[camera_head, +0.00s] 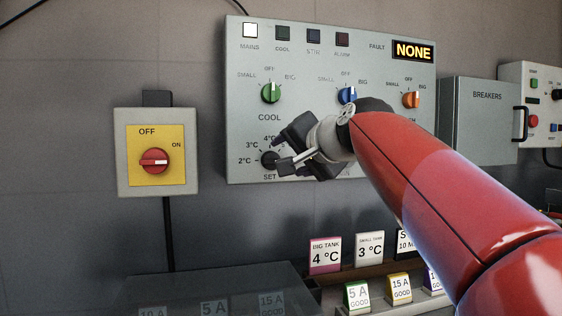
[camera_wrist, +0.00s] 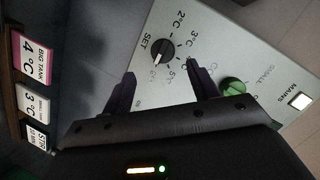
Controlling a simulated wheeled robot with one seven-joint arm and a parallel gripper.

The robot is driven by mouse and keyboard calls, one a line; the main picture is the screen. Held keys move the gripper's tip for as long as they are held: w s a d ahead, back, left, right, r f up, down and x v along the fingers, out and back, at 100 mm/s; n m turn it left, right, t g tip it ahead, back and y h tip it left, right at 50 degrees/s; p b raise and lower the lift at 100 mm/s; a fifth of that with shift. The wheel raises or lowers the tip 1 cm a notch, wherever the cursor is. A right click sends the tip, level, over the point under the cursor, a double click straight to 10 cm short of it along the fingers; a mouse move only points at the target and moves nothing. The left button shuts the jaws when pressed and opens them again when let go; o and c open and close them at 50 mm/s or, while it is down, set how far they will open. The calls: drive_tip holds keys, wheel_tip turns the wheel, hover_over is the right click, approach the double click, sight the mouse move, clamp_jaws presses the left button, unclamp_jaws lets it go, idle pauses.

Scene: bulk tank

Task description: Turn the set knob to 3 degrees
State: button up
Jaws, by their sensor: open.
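The set knob (camera_head: 268,160) is a small black knob at the lower left of the grey control panel (camera_head: 245,130), with 2, 3 and 4 °C marks around its upper left. It also shows in the wrist view (camera_wrist: 162,51), where a 5 °C mark is readable too. I cannot tell for sure which mark its pointer is on. My gripper (camera_head: 288,148) is open and empty in front of the panel, just right of the knob in the head view. In the wrist view the gripper (camera_wrist: 160,82) has the knob beyond and between its fingertips, apparently not touching.
Green (camera_head: 270,93), blue (camera_head: 347,95) and orange (camera_head: 411,99) knobs sit above on the panel. A red-handled yellow switch (camera_head: 154,161) is at left, a breaker box (camera_head: 480,125) at right. Cards including "SMALL TANK 3 °C" (camera_head: 369,248) and fuse boxes stand below.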

sight(274, 160)
drive_tip(key=x, duration=0.4)
drive_tip(key=p+x, duration=0.1)
drive_tip(key=x, duration=0.2)
drive_tip(key=shift+w+a+r, duration=0.1)
drive_tip(key=shift+w+a, duration=0.15)
drive_tip(key=shift+w, duration=0.05)
drive_tip(key=shift+p, duration=0.3)
drive_tip(key=c, duration=1)
